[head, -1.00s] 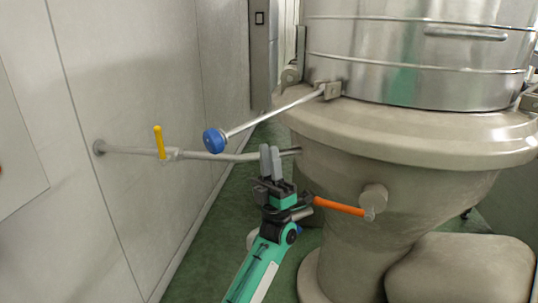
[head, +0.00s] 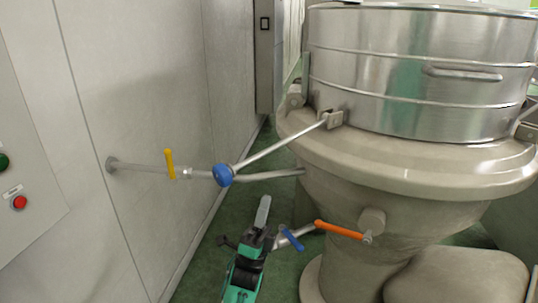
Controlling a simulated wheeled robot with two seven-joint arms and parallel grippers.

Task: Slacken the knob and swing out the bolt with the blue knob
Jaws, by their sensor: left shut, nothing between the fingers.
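The blue knob (head: 222,175) sits on the outer end of a thin metal bolt (head: 275,145). The bolt slants down and left from a small bracket (head: 331,118) on the rim of the steel vessel (head: 400,85). It sticks out away from the vessel, with the knob in front of the wall pipe. My left gripper (head: 263,212) is below and right of the knob, clear of both bolt and knob. Its grey fingers point up, shut and empty. My right gripper is not in view.
A wall pipe with a yellow lever (head: 170,164) runs behind the knob to the beige base (head: 400,185). An orange lever (head: 340,230) and a blue lever (head: 291,238) are close right of my left gripper. A panel with a red button (head: 19,202) is at left.

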